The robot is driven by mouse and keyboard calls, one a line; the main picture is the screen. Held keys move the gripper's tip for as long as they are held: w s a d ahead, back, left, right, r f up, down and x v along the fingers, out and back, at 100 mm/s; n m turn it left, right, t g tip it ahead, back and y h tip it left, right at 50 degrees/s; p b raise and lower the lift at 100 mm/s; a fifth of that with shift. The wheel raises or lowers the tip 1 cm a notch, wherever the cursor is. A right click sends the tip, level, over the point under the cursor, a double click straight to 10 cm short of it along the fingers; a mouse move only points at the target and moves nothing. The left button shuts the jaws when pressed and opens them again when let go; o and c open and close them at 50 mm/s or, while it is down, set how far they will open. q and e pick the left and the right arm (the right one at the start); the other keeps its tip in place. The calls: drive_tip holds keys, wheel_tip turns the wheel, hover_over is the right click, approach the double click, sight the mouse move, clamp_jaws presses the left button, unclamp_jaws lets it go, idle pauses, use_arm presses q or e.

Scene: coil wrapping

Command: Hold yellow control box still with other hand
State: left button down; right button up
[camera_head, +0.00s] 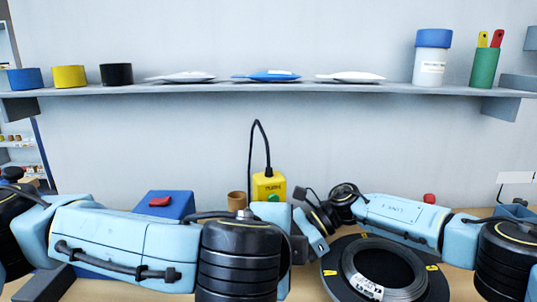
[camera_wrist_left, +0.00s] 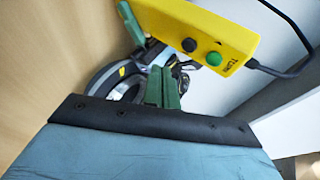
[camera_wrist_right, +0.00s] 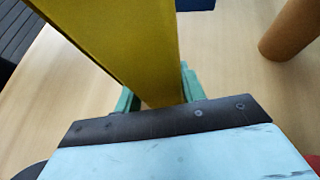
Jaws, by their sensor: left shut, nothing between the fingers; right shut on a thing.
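The yellow control box (camera_head: 262,189) stands behind my arms in the head view, its lower part hidden by them. In the left wrist view the box (camera_wrist_left: 205,35) shows a black button, a green button, a "TURN" label and a black cable. My right gripper (camera_wrist_right: 160,92) has its green fingers on both sides of the box (camera_wrist_right: 120,40) and is shut on it. My left gripper (camera_wrist_left: 163,88) is shut and empty, its fingertips just below the box in that picture. Whether they touch it cannot be told. Both gripper tips are hard to make out in the head view.
A ring-shaped coil (camera_head: 347,262) lies on a black turntable (camera_head: 333,284) at the right. A brown cylinder (camera_head: 236,201) and a blue box with a red top (camera_head: 177,206) stand left of the control box. A shelf (camera_head: 215,90) with several items runs along the wall.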

use_arm(q)
drive_tip(key=shift+w+a, duration=0.2)
drive_tip(key=shift+w, duration=0.5)
drive_tip(key=shift+w+a, duration=0.2)
drive_tip(key=shift+w, duration=0.5)
drive_tip(key=shift+w, duration=0.1)
idle(0.9)
drive_tip(key=shift+w+a, duration=0.15)
drive_tip(key=shift+w, duration=0.2)
drive_tip(key=shift+w+a, duration=0.1)
drive_tip(key=shift+w, duration=0.1)
idle(0.5)
drive_tip(key=shift+s, duration=0.1)
drive_tip(key=shift+s+d, duration=0.2)
drive_tip(key=shift+s, duration=0.35)
drive_tip(key=s+d, duration=0.1)
drive_tip(key=s, duration=0.4)
drive_tip(key=shift+s+d, duration=0.4)
idle(3.0)
